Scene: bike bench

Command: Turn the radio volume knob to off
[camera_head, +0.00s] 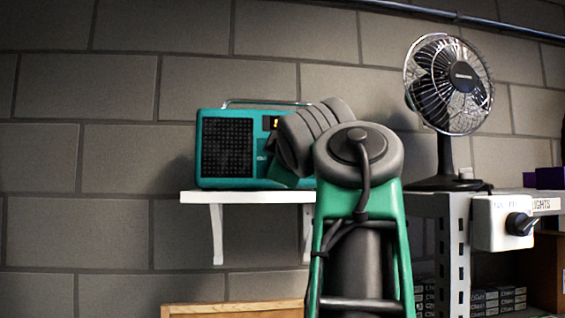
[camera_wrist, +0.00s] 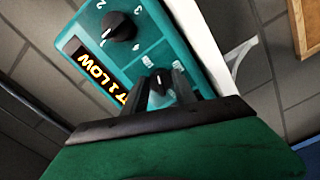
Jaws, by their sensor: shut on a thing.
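The teal radio (camera_head: 227,150) stands on a white wall shelf; my arm hides its right part in the head view. The wrist view shows the control side of the radio (camera_wrist: 187,43) close and tilted. A larger black knob (camera_wrist: 119,26) with numbers around it sits at the upper left, clear of my gripper. My gripper (camera_wrist: 161,88) has its two dark fingers on either side of a smaller black knob (camera_wrist: 160,83) with a pale pointer mark, shut on it. Small labels beside this knob are too blurred to read. My gripper is hidden in the head view.
The white shelf (camera_head: 250,197) has brackets below. A lit display (camera_wrist: 89,67) on the radio partly reads "LOW". A desk fan (camera_head: 449,85) stands right of my arm on a metal rack (camera_head: 425,207). A white switch box (camera_head: 495,222) with a black knob is on the rack.

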